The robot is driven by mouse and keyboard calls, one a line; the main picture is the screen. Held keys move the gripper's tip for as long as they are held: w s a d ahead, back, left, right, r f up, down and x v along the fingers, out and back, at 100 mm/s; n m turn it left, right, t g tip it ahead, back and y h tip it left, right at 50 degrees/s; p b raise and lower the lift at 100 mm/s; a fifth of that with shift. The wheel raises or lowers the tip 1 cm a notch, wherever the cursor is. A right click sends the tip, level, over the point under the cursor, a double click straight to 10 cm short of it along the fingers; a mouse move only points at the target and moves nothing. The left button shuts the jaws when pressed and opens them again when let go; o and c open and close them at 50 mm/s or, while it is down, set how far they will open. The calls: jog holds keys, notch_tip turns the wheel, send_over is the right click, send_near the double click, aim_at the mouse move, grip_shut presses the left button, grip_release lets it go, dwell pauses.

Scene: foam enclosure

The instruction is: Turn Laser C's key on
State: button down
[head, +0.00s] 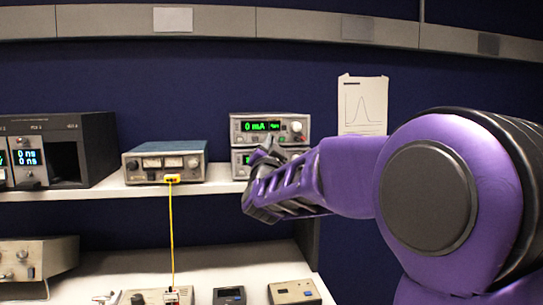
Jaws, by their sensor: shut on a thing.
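Two stacked laser controllers stand on the shelf. The upper unit (270,127) shows a green "0 mA" display and a pale round knob at its right. The lower unit (238,158) also has a green display, mostly hidden behind my gripper. I cannot read which unit is Laser C. My gripper (266,152) is at the front of the lower unit, coming from the right. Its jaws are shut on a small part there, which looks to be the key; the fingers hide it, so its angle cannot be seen.
On the shelf (110,196), a blue-grey meter box (165,162) with a yellow cable (171,235) and a black rack (85,150) stand left. Several small devices lie on the bench below. A paper graph (362,104) hangs behind my arm.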

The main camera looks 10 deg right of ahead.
jog(key=shift+a+r+m+g+h+p, duration=0.1)
jog(key=shift+m+g+h+p, duration=0.45)
jog(key=shift+m, duration=1.55)
jog(key=shift+a+r+m+g+h+p, duration=0.2)
jog(key=shift+m+g, duration=0.8)
jog(key=shift+m, duration=1.1)
jog(key=shift+d+r+m+g+h+p, duration=0.15)
jog(key=shift+m+g+p, duration=0.45)
jog(key=shift+m, duration=1.5)
jog(key=shift+a+f, duration=0.1)
jog(key=shift+f, duration=0.05)
jog(key=c, duration=1)
grip_release()
